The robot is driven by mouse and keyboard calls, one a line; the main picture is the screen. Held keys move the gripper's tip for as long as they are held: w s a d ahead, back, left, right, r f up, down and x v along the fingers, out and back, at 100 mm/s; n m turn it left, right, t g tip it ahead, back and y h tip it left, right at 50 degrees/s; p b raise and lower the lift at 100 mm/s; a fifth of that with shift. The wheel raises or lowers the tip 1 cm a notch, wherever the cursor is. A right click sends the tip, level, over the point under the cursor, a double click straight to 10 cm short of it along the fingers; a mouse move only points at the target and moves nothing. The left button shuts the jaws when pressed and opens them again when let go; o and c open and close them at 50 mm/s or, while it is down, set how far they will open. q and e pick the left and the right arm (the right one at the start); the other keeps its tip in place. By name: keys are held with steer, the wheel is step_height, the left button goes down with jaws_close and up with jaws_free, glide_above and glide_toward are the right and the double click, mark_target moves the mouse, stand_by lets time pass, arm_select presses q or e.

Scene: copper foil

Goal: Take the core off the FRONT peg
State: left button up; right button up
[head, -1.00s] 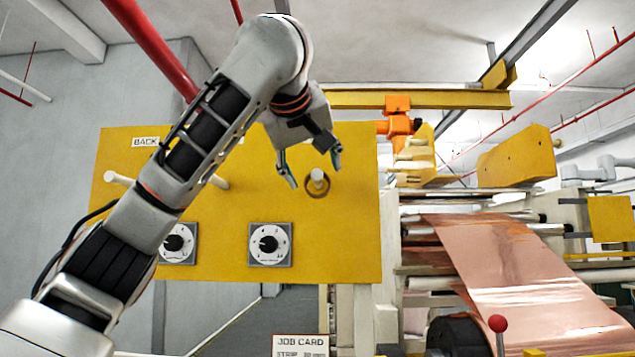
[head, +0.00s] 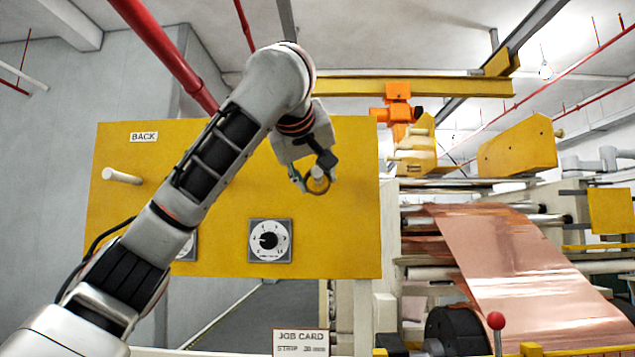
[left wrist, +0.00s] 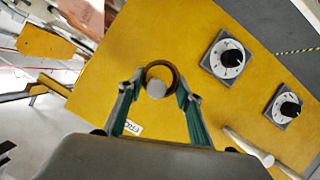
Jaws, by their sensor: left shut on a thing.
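The core (head: 318,193) is a thin brown ring around the white front peg (head: 317,173) on the yellow board (head: 345,235). My left gripper (head: 315,183) is at the peg, its fingers shut on the core from both sides. The left wrist view shows the core (left wrist: 172,72) between the fingertips (left wrist: 160,78), with the round end of the peg (left wrist: 156,89) inside the ring. A partly hidden label (left wrist: 133,128) lies beside the left finger. My right gripper is not in view.
Another white peg (head: 122,175) sticks out under the BACK label (head: 143,137). A dial (head: 269,241) sits below the core; a second is mostly behind my left arm. A job card (head: 300,343) stands below the board. Copper foil (head: 520,260) runs through the machine at right.

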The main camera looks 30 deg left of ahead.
arm_select(q)
steer(key=shift+r, duration=0.1)
steer(key=shift+r, duration=0.45)
steer(key=s+d+r+b, duration=0.1)
steer(key=s+d+b, duration=0.2)
steer(key=s, duration=0.5)
steer(key=s+d+b, duration=0.3)
steer(key=s+d, duration=0.1)
steer(key=s, duration=0.4)
steer(key=shift+s+r, duration=0.35)
steer(key=shift+w, duration=0.1)
